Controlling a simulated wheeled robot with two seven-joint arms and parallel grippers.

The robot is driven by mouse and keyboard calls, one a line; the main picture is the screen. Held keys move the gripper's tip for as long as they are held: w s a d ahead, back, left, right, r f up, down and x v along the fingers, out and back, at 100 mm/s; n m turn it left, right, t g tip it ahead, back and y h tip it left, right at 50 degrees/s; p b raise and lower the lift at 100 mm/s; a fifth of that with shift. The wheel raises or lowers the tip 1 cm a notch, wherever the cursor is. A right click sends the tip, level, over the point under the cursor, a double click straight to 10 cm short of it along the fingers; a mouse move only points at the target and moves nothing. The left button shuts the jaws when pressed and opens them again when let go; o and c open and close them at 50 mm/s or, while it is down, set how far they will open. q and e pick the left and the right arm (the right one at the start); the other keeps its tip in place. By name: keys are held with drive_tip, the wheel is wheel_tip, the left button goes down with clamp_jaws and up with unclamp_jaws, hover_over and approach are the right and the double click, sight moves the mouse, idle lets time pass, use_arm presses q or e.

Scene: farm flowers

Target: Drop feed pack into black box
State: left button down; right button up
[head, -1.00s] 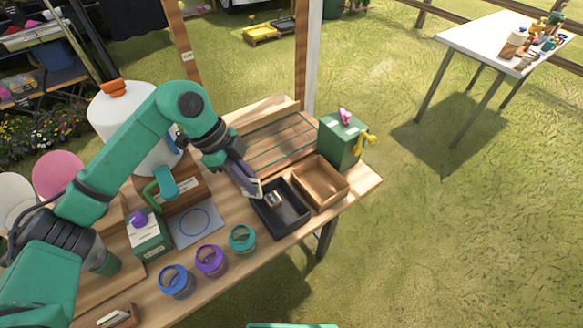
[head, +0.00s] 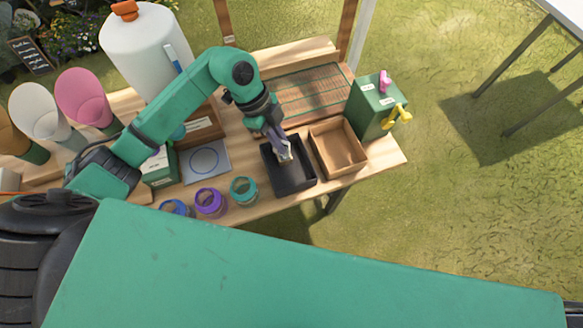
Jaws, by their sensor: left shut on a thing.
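The black box (head: 299,181) is an open, shallow tray on the wooden table, left of a brown wooden box. My left gripper (head: 284,153) points down into the back part of the black box. It is shut on the small pale feed pack (head: 286,159), which is mostly hidden by the fingers. I cannot tell whether the pack touches the box floor. My right gripper is out of view.
The brown wooden box (head: 338,147) stands right beside the black box. A green box (head: 368,109) with pink and yellow parts is at the right. Purple (head: 209,203) and teal (head: 243,191) jars stand front left. A large white container (head: 143,50) stands behind my arm.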

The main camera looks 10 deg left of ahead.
use_arm(q)
drive_tip(key=shift+r, duration=0.1)
drive_tip(key=c, duration=0.9)
unclamp_jaws()
drive_tip(key=shift+s+a, duration=0.1)
drive_tip(key=shift+s, duration=0.05)
drive_tip(key=shift+o, duration=0.2)
drive_tip(key=shift+r, duration=0.15)
drive_tip(key=b+v, duration=0.2)
drive_tip(key=v, duration=1.2)
drive_tip(key=shift+a, duration=0.2)
